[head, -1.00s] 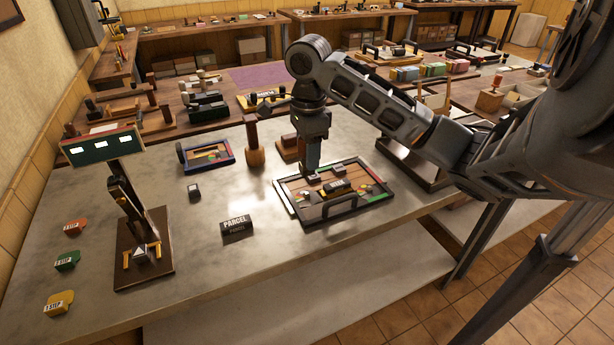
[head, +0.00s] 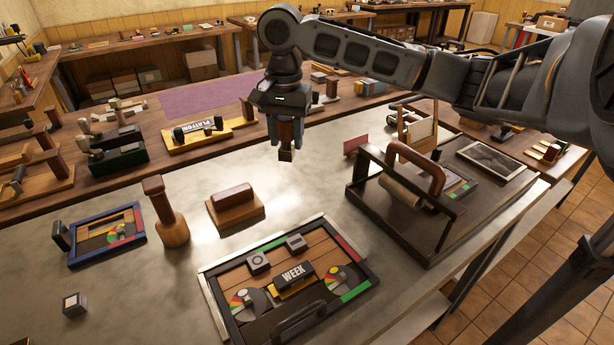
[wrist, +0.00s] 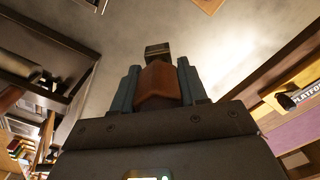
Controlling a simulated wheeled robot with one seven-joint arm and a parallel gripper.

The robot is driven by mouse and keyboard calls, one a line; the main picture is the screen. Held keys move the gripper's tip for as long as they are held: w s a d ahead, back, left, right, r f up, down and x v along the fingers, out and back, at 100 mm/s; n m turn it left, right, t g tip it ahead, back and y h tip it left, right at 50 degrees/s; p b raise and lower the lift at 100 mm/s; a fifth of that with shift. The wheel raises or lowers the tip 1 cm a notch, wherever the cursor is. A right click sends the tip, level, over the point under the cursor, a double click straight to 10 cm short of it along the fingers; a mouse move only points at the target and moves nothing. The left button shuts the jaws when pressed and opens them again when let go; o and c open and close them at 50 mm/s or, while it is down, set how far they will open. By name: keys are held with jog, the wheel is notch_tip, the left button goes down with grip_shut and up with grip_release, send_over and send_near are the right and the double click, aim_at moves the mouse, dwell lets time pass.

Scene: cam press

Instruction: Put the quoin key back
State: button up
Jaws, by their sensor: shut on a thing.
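My gripper (head: 285,132) hangs above the far part of the grey bench, raised clear of it. It is shut on the quoin key, which has a brown handle and a dark square tip (head: 286,155) pointing down. In the wrist view the key's brown handle (wrist: 160,85) sits between the two blue-grey fingers, with the tip beyond them. The framed forme (head: 209,288) with the WEEK block, two colored discs and two small grey square pieces lies flat at the front, apart from the key. I cannot tell which spot is the key's place.
A mallet (head: 172,233) stands upright and a brown-topped wooden block (head: 235,207) lies behind the forme. A blue-edged frame (head: 75,257) is at left. A dark press with a curved handle (head: 433,179) stands at right. Bare bench lies below my gripper.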

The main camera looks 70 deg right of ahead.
aim_at(289, 152)
jog(key=f, duration=0.5)
jog(key=shift+d, duration=0.4)
jog(key=shift+f+p, duration=0.4)
jog(key=shift+f, duration=2)
jog(key=shift+a+f, duration=0.1)
jog(key=shift+f, duration=0.05)
jog(key=o, duration=1.2)
jog(key=shift+c, duration=0.2)
notch_tip(289, 152, up, 12)
jog(key=shift+r+b, duration=0.15)
jog(key=shift+b, duration=0.35)
